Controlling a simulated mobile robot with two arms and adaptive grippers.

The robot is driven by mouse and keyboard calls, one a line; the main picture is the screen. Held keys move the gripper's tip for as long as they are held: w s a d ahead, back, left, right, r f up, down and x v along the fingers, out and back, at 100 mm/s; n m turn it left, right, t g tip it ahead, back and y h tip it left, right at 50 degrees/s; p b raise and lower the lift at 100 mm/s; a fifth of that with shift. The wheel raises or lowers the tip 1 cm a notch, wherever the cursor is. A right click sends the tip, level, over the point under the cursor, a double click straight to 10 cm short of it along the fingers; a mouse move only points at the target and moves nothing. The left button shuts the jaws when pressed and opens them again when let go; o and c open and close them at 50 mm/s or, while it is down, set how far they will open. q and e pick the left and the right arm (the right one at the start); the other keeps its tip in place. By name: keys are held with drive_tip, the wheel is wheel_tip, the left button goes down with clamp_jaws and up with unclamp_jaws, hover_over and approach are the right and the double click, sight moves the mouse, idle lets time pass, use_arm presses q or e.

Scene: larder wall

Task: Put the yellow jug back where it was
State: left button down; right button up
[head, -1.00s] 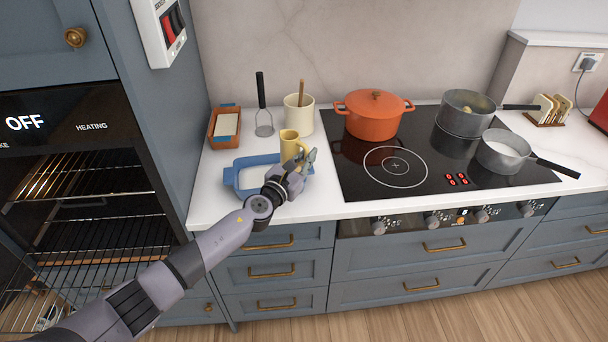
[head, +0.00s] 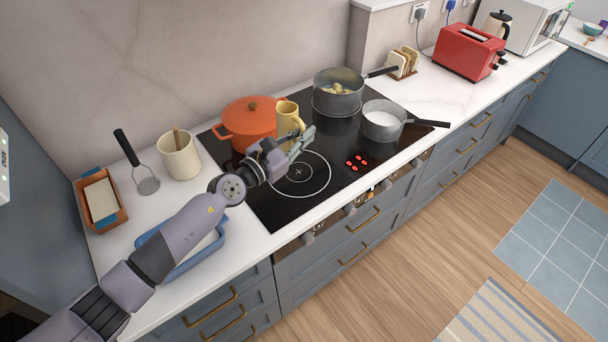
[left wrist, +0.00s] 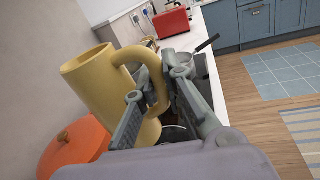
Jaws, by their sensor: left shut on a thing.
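The yellow jug (head: 287,117) is upright in my left gripper (head: 300,142), above the hob beside the orange pot. In the left wrist view the jug (left wrist: 100,82) shows large, with its handle between the fingers of my left gripper (left wrist: 160,100). The gripper is shut on the handle. The jug's base is partly hidden in both views, and it appears held above the hob. My right gripper is not in view.
The black hob (head: 262,207) holds an orange pot (head: 243,121), a grey pan with food (head: 337,102) and a pan with white contents (head: 383,125). A red toaster (head: 466,54) stands right.

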use_arm(q)
drive_tip(key=f+b, duration=0.5)
drive_tip(key=f, duration=0.1)
drive_tip(key=f+b, duration=0.6)
drive_tip(key=d+f+b, duration=0.1)
drive_tip(key=f+b, duration=0.4)
drive_tip(key=f, duration=0.2)
drive_tip(key=shift+s, duration=0.35)
drive_tip(key=shift+f+b, duration=0.2)
drive_tip(key=shift+b, duration=0.15)
drive_tip(key=shift+f, duration=0.2)
drive_tip(key=c, duration=1.7)
unclamp_jaws()
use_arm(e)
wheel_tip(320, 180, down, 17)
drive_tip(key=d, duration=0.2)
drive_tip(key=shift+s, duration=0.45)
use_arm(q)
drive_tip(key=shift+r, duration=0.1)
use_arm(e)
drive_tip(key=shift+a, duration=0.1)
